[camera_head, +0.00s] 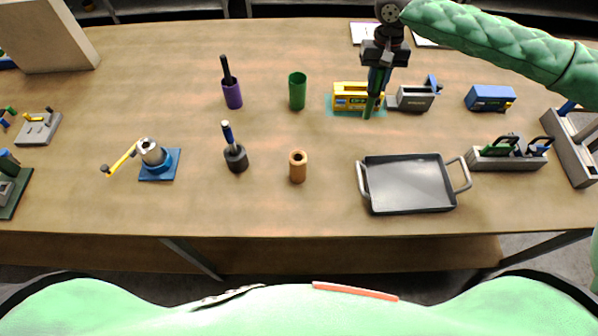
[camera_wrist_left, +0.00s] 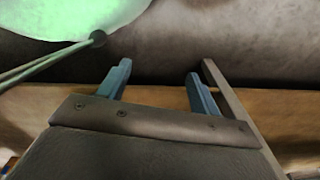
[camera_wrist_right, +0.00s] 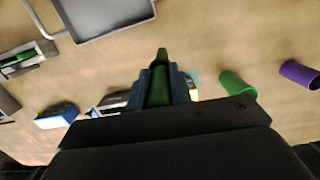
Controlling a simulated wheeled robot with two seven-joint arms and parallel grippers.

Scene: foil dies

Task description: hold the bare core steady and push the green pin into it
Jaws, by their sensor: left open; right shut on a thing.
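A copper-brown hollow cylinder (camera_head: 298,171), which looks like the bare core, stands upright with its open top up, near the middle of the table. My right gripper (camera_head: 378,82) is shut on the green pin (camera_head: 369,105), up and to the right of the core, well apart from it. The pin points down, in front of the yellow box. In the right wrist view the green pin (camera_wrist_right: 159,88) sits between the fingers of the right gripper (camera_wrist_right: 166,82). My left gripper (camera_wrist_left: 158,85) is open and empty in the left wrist view, and is not seen in the head view.
A green hollow cylinder (camera_head: 297,93) stands behind the core. A black cylinder with a blue pin (camera_head: 236,158) is left of it, a purple one (camera_head: 232,95) farther back. A grey tray (camera_head: 405,206) lies right. The yellow box (camera_head: 350,97) stands on a teal mat.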

